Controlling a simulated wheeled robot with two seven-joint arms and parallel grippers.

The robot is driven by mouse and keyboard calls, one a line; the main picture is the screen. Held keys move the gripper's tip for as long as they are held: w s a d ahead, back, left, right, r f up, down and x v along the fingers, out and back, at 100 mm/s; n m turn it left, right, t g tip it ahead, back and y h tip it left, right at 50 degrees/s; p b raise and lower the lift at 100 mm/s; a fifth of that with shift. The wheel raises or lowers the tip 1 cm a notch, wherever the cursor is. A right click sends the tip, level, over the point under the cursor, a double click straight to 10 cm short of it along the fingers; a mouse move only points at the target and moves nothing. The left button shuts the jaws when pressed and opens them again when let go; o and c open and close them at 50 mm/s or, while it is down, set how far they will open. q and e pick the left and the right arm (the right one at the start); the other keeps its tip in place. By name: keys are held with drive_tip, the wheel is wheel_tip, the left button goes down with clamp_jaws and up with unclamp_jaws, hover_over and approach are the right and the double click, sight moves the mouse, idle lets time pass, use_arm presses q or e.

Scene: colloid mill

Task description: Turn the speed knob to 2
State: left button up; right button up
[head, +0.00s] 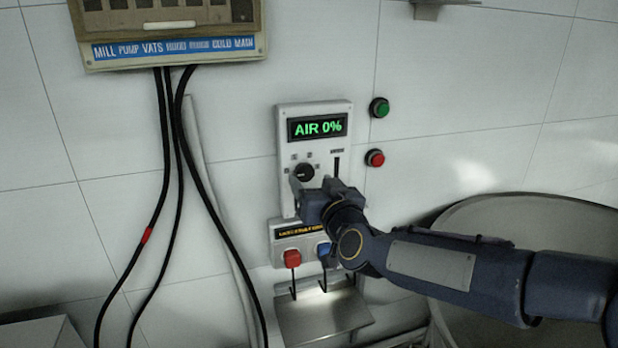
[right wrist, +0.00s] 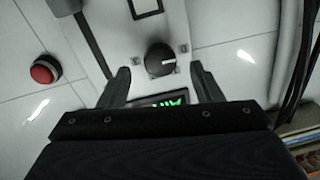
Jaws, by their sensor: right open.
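The speed knob (head: 304,172) is a round black dial on the white control panel (head: 287,125), below a display that reads AIR 0%. Small marks around the knob are too blurred to read. In the right wrist view the knob (right wrist: 160,59) has a white pointer line and sits ahead of the open jaws, apart from both fingers. My right gripper (right wrist: 162,85) is open and empty. In the head view the right gripper (head: 309,190) is just in front of the panel, at the knob's lower edge, and hides the panel's lower part. My left gripper is not in view.
A green button (head: 379,107) and a red button (head: 375,158) are on the wall right of the panel. Below are a box with a red tag (head: 292,258) and a blue tag, and a metal shelf (head: 325,318). Black cables (head: 165,190) hang at left. A large round vessel (head: 520,215) stands at right.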

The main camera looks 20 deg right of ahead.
sight(304, 171)
drive_tip(key=shift+w+a, duration=0.1)
drive_tip(key=shift+w, duration=1.3)
